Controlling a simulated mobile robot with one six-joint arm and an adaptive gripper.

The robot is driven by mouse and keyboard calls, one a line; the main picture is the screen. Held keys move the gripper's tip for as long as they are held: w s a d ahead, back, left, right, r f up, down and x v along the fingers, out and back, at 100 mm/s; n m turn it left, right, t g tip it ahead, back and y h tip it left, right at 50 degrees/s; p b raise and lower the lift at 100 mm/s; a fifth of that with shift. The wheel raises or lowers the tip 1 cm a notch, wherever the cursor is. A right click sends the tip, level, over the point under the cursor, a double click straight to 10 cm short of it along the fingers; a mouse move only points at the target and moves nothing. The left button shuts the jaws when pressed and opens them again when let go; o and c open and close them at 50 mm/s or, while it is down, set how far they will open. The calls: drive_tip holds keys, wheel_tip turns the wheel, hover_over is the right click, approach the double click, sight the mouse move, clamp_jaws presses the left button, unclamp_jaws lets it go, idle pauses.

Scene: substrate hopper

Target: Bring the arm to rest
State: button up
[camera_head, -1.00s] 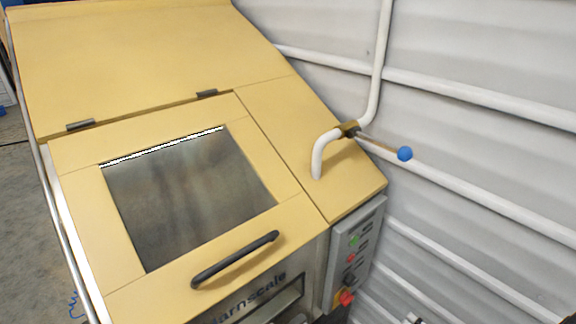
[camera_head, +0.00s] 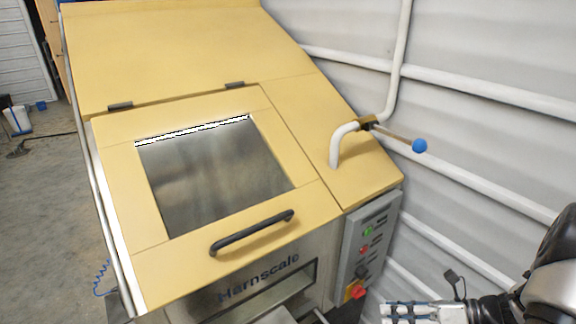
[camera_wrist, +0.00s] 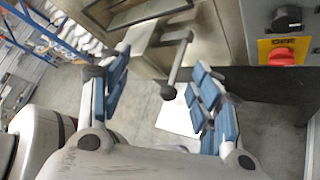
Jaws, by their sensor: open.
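My gripper (camera_head: 402,311) shows at the bottom right corner of the head view, partly cut off by the frame edge, with part of my arm beside it. It is to the right of the machine and below its control box. In the wrist view my gripper (camera_wrist: 160,64) has its two blue-padded fingers spread wide apart, with nothing held. A metal lever with a dark ball end (camera_wrist: 168,91) shows between the fingers, beyond them; I cannot tell the gap.
The yellow hopper (camera_head: 180,45) has a shut windowed lid with a black handle (camera_head: 252,233). A pipe valve with a blue knob (camera_head: 419,146) stands at its right. The control box (camera_head: 368,240) has a red switch (camera_wrist: 284,56). A corrugated wall (camera_head: 490,150) closes the right side.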

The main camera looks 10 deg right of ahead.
drive_tip(key=s+a+r+n+g+h+b, duration=0.3)
drive_tip(key=a+r+n+g+h, duration=0.4)
drive_tip(key=a+n, duration=0.7)
drive_tip(key=s+a+r+n+t+h+b, duration=0.3)
drive_tip(key=s+n, duration=0.5)
drive_tip(key=n, duration=1.1)
drive_tip(key=a+r+t+h, duration=0.1)
drive_tip(key=a+r+t, duration=0.1)
drive_tip(key=a+r, duration=0.1)
drive_tip(key=shift+s+n+h+b, duration=0.25)
drive_tip(key=shift+n+h+b, duration=0.15)
drive_tip(key=shift+r, duration=0.1)
drive_tip(key=shift+c, duration=0.2)
